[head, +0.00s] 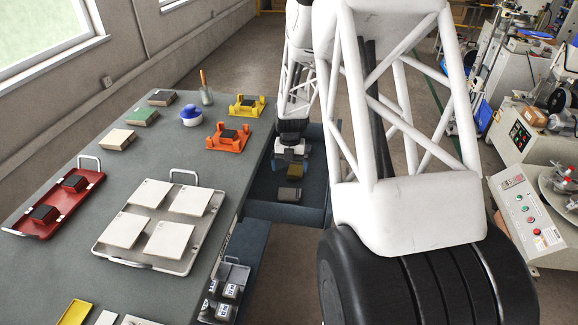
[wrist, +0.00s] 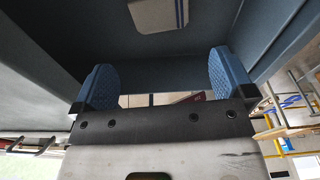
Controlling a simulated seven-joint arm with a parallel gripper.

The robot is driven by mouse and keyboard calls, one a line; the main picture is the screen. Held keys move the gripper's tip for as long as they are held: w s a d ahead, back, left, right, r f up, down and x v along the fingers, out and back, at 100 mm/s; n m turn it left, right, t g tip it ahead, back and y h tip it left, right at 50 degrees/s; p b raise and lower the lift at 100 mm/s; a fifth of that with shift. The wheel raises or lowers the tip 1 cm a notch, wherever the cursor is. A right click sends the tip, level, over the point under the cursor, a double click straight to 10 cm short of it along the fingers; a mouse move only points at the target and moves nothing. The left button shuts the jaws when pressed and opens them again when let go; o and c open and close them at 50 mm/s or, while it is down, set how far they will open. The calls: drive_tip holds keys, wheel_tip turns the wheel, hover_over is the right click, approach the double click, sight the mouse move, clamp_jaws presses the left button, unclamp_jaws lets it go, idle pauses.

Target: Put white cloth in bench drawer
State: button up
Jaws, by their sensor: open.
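My gripper (head: 290,158) is over the pulled-out bench drawer (head: 262,211), at the right side of the bench. In the wrist view its two blue-padded fingers (wrist: 162,82) are spread apart, with no object seen held between them. A small tan-grey piece (head: 290,194) lies on the drawer floor, nearer the camera than the gripper. I cannot tell for sure whether either is the white cloth. Part of the drawer is hidden by my gripper.
The bench top (head: 85,235) holds a grey tray (head: 185,265) with several white tiles, a red tray (head: 83,203), and orange (head: 226,145) and yellow (head: 247,112) fixtures. A lower compartment with small blocks (head: 231,291) is open below. Machines stand at the right.

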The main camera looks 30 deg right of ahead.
drive_tip(key=s+a+r+m+t, duration=0.1)
drive_tip(key=s+a+r+m, duration=0.4)
drive_tip(key=a+r+m, duration=0.4)
drive_tip(key=s+a+r+m+t, duration=0.1)
drive_tip(key=s+a+r+m, duration=0.5)
drive_tip(key=r, duration=0.5)
drive_tip(key=s+a+r+m, duration=0.4)
drive_tip(key=s+a+m, duration=0.2)
drive_tip(key=s, duration=0.3)
drive_tip(key=s+a+r+m+t+h, duration=0.1)
drive_tip(key=s+a+r+m, duration=0.3)
drive_tip(key=s, duration=0.6)
drive_tip(key=a+m, duration=0.2)
drive_tip(key=m, duration=0.1)
drive_tip(key=shift+s+a+t, duration=0.15)
drive_tip(key=shift+a+t, duration=0.15)
drive_tip(key=shift+a, duration=0.05)
drive_tip(key=shift+c, duration=0.5)
